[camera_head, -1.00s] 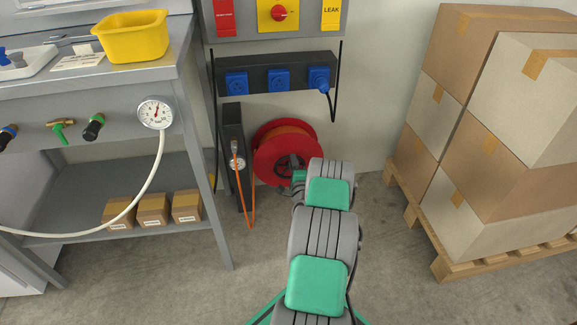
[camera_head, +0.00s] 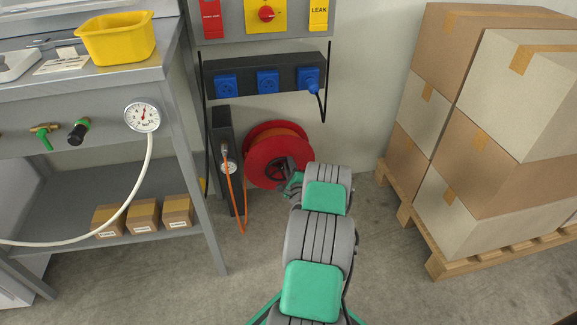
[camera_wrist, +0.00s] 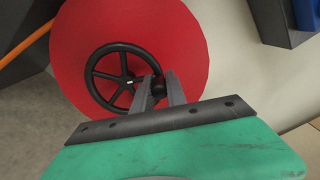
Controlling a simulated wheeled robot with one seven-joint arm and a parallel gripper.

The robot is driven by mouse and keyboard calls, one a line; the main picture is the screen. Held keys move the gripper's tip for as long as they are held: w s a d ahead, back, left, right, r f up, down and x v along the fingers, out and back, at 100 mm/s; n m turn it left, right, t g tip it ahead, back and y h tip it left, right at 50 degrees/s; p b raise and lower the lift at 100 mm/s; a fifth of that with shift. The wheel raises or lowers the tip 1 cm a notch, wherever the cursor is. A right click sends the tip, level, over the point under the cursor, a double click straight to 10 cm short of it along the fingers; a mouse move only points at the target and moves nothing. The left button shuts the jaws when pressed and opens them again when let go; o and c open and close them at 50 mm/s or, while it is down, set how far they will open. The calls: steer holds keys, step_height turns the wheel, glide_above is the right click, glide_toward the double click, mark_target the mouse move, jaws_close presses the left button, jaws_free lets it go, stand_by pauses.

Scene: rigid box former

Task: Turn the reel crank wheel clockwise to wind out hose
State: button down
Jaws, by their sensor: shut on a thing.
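The red hose reel (camera_head: 258,168) stands low against the back wall, with orange hose showing between its flanges. It also shows in the wrist view (camera_wrist: 195,50), with the black spoked crank wheel (camera_wrist: 93,76) on its face. My gripper (camera_wrist: 158,88) is at the right side of the wheel's rim, shut on the dark crank handle (camera_wrist: 158,87) there. In the head view the crank wheel (camera_head: 275,174) is partly hidden by my gripper and arm. The orange hose (camera_head: 233,195) hangs in a loop left of the reel.
A dark upright box with a gauge (camera_head: 222,140) stands left of the reel. A grey workbench (camera_head: 190,130) is further left. A pallet of cartons (camera_head: 450,262) stands at the right. A socket strip (camera_head: 262,82) is on the wall above. Floor is clear between the reel and pallet.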

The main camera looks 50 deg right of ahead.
steer(key=c, duration=1.5)
jaws_free()
steer(key=shift+w+d+r, duration=0.1)
steer(key=shift+d+r, duration=0.1)
steer(key=shift+o, duration=0.8)
steer(key=shift+a+f, duration=0.1)
steer(key=shift+a, duration=0.05)
steer(key=p+v, duration=0.2)
steer(key=v, duration=0.5)
steer(key=shift+s+a, duration=0.2)
steer(key=shift+s, duration=0.15)
